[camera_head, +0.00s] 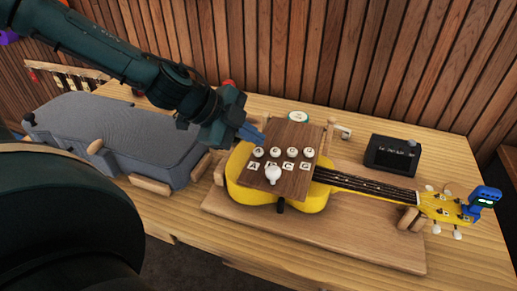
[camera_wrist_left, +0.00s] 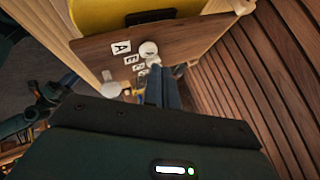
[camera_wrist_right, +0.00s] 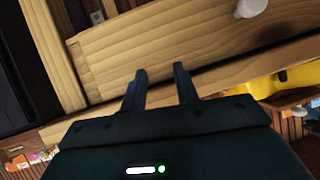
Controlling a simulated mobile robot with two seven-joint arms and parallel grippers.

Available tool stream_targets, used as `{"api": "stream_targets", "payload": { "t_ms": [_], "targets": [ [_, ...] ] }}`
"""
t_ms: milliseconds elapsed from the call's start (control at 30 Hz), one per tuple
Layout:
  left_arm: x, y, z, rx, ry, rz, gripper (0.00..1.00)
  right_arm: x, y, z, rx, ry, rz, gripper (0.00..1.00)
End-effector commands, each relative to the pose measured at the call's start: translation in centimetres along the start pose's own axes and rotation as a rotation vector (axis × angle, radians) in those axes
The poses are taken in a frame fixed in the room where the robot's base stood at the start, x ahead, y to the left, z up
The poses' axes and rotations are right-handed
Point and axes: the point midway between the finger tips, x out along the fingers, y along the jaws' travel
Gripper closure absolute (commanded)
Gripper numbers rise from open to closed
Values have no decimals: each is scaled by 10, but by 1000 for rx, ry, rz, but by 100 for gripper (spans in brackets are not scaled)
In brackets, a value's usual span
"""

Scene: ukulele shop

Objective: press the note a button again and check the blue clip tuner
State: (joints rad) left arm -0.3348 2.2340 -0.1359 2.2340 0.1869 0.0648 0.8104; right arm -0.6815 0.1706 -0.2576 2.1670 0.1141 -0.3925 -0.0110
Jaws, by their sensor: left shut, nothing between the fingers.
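The wooden button board (camera_head: 297,133) lies over the body of the yellow ukulele (camera_head: 316,200), with several round white buttons above letter cards. In the left wrist view, the fingers (camera_wrist_left: 156,72) point at a white button (camera_wrist_left: 148,48); contact cannot be told. The blue clip tuner (camera_head: 485,196) sits on the headstock, its small display unreadable. My right gripper (camera_wrist_right: 160,75) is open and empty.
A grey instrument case (camera_head: 110,135) lies at the left between wooden pegs. A black display box (camera_head: 392,154) stands behind the neck. A white knob (camera_head: 272,174) is at the board's front. The right wrist view faces a wooden panel (camera_wrist_right: 150,50). The table's right side is mostly clear.

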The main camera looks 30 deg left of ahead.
Motion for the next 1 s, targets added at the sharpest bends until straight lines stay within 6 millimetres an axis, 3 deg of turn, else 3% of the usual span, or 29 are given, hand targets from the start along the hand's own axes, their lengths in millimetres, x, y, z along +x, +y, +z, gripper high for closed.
{"api": "stream_targets", "payload": {
  "t_ms": [1000],
  "targets": [
    [9, 7, 7, -1, 0, 0, 100, 4, 2, 8, -1, 1, 1, 70]
  ]
}}
